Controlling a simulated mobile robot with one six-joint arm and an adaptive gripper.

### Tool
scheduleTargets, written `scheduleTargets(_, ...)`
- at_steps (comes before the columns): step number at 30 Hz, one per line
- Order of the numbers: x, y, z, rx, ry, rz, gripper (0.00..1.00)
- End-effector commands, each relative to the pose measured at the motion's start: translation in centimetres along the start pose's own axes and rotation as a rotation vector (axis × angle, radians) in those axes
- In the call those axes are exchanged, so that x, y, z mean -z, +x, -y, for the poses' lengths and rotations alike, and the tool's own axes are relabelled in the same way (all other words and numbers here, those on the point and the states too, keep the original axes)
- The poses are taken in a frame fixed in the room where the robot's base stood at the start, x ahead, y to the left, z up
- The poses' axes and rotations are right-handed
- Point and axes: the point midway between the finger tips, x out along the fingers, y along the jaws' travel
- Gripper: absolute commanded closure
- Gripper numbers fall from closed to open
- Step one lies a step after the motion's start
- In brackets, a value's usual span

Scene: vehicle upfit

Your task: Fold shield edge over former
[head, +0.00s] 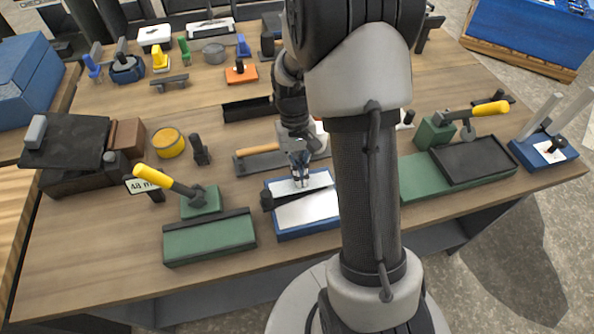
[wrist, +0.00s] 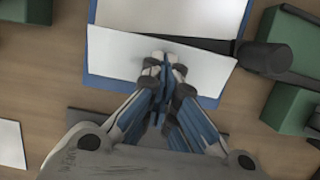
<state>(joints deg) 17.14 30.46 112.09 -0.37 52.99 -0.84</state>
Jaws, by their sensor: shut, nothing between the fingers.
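The shield is a white sheet (head: 308,209) on a blue base plate (head: 290,235) at the middle of the bench. A dark former bar (head: 300,194) crosses it, with white sheet on both sides. In the wrist view, one part of the sheet (wrist: 170,14) lies beyond the bar (wrist: 215,45), and a nearer flap (wrist: 115,55) spreads toward me and hides part of the base. My gripper (head: 301,182) points down at the flap. Its fingers (wrist: 165,62) are shut and empty, over the flap near the bar; I cannot tell whether they touch it.
Green fixtures with yellow-handled clamps stand left (head: 208,238) and right (head: 415,178) of the blue base. A wooden-handled hammer (head: 262,149) lies behind it on a grey strip. Bare bench top (head: 110,245) is free at the front left.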

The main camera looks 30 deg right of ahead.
Motion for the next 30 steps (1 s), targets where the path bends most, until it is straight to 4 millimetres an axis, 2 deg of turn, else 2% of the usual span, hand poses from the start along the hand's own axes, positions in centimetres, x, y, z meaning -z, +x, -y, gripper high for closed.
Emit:
scheduleTargets(10, 0.0, 0.0, 0.0, 0.000, 0.000, 0.000, 1.00)
scheduleTargets(24, -0.1, -1.4, 0.0, 0.000, 0.000, -0.001, 1.00)
scheduleTargets(30, -0.6, -3.2, 0.0, 0.000, 0.000, -0.002, 1.00)
